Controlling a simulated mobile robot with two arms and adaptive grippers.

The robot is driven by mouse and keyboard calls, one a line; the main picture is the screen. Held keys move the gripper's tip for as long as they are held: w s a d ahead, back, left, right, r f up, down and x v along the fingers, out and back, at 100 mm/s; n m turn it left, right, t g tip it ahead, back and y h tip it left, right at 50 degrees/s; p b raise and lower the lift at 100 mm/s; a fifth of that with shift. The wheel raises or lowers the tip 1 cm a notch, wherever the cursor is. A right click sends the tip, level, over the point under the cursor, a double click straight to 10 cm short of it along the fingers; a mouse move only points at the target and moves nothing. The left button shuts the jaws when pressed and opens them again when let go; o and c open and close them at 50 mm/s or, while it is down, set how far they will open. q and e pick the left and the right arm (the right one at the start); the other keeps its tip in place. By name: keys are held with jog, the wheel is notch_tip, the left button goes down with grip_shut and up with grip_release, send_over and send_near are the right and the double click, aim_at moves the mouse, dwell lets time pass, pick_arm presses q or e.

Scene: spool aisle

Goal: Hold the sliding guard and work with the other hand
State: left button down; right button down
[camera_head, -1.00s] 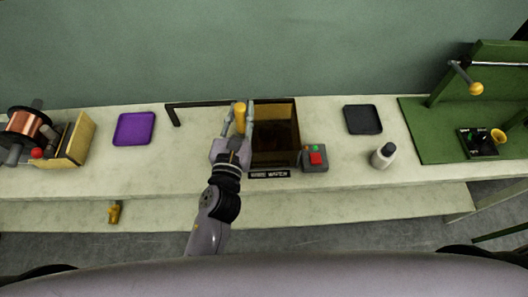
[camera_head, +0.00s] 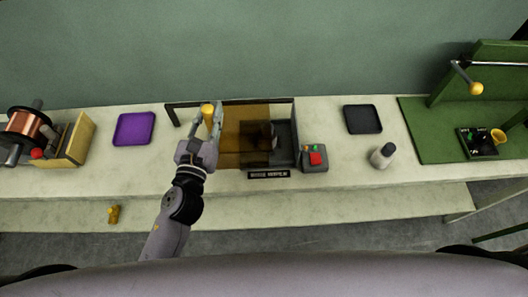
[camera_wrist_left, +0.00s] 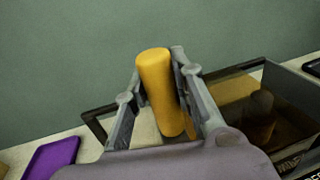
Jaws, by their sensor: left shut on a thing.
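The sliding guard (camera_head: 240,147) is a see-through amber panel, partly slid to the left off a dark box (camera_head: 287,143) with a label on its front. The guard covers the left part of the box, and the right part is uncovered, with a dark shape inside. My left gripper (camera_head: 208,116) is shut on the guard's yellow handle (camera_head: 207,109), which stands upright. In the left wrist view the yellow handle (camera_wrist_left: 160,90) sits between both fingers, with the amber guard (camera_wrist_left: 232,95) to its right. My right gripper is out of view.
A control box with red and green buttons (camera_head: 315,158) stands right of the box. A purple tray (camera_head: 134,128) and a copper spool (camera_head: 28,126) are left. A small yellow object (camera_head: 113,214) lies on the lower ledge.

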pick_arm(q)
jog(key=a, duration=1)
jog(key=shift+a, duration=0.4)
dwell(0.5)
